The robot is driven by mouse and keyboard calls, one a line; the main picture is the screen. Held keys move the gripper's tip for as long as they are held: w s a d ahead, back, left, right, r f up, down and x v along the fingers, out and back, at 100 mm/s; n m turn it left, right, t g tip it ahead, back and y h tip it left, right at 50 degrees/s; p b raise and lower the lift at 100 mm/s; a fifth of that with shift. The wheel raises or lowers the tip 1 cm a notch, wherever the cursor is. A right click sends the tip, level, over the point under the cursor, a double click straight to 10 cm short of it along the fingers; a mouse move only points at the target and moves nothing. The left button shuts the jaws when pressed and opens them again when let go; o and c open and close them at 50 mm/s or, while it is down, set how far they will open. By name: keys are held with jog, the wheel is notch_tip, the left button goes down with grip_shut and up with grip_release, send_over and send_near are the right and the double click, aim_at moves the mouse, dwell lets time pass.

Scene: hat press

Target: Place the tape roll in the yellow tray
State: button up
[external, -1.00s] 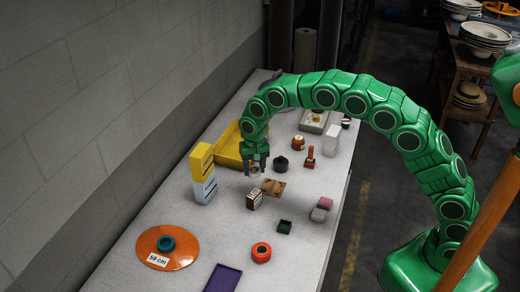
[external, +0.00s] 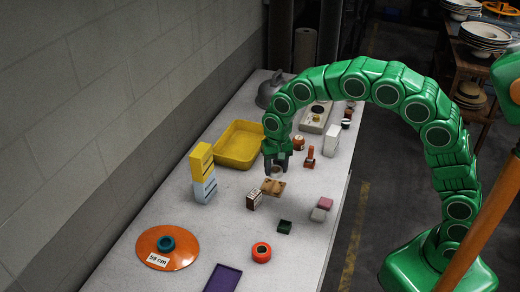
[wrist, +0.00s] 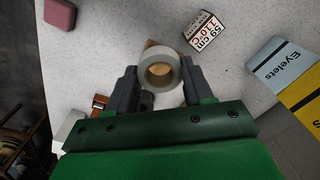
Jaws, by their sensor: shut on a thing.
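The tape roll (wrist: 160,70) is a pale grey ring with a tan core. In the wrist view it sits between the two fingers of my gripper (wrist: 160,80), which is shut on it. In the external view my gripper (external: 276,167) points down and holds the tape roll (external: 277,171) above the tan wooden block, whose far part it covers. The yellow tray (external: 238,146) lies to the left of and behind my gripper, by the wall side of the table. The tray looks empty.
Yellow and pale blue boxes (external: 203,175) stand stacked in front of the tray. A small labelled box (external: 254,201), the wooden block (external: 273,189) and an orange stamp-like tool (external: 310,158) are near my gripper. An orange disc (external: 165,248) lies at the front left.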

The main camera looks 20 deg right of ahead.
jog(key=w+a+m, duration=0.4)
jog(key=w+a, duration=0.1)
jog(key=w, duration=0.8)
jog(key=m, duration=0.5)
send_near(243, 159)
jog(key=shift+s+f, duration=0.15)
jog(key=shift+f, duration=3)
jog(key=shift+f, duration=0.1)
jog(key=o, duration=0.8)
notch_tip(243, 159, up, 8)
jog(key=shift+f, duration=0.1)
